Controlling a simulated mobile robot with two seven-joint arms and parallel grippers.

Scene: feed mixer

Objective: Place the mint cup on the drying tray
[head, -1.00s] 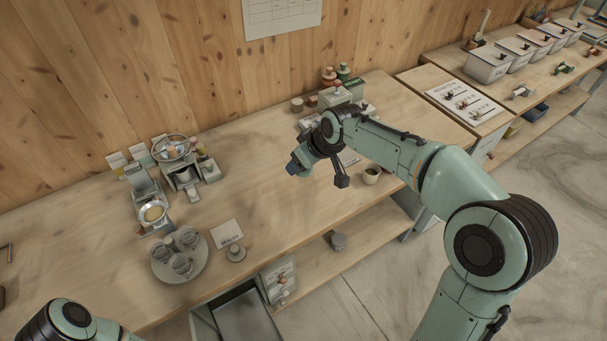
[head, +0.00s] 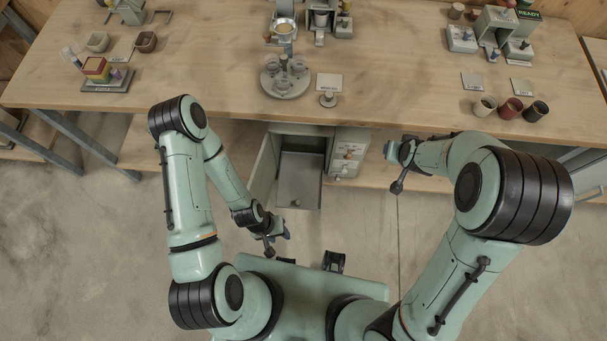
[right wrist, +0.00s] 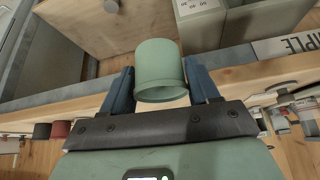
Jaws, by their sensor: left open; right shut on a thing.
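The mint cup (right wrist: 160,70) is held between the two blue fingers of my right gripper (right wrist: 160,88) in the right wrist view, its wider rim toward the palm. In the head view my right gripper (head: 391,151) is at the front edge of the bench, right of the open drawer; the cup is hard to tell apart from it there. My left gripper (head: 284,233) is open and empty, low over the floor before the drawer. No tray is readably marked as the drying tray. A round grey tray (head: 267,88) with several grey cups stands mid-bench.
Cream (head: 485,106), red (head: 511,108) and dark (head: 537,110) cups stand at the bench's right front. An open drawer (head: 300,180) juts out below the bench. A dark tray (head: 97,88) with coloured blocks lies left. The bench right of the round tray is mostly clear.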

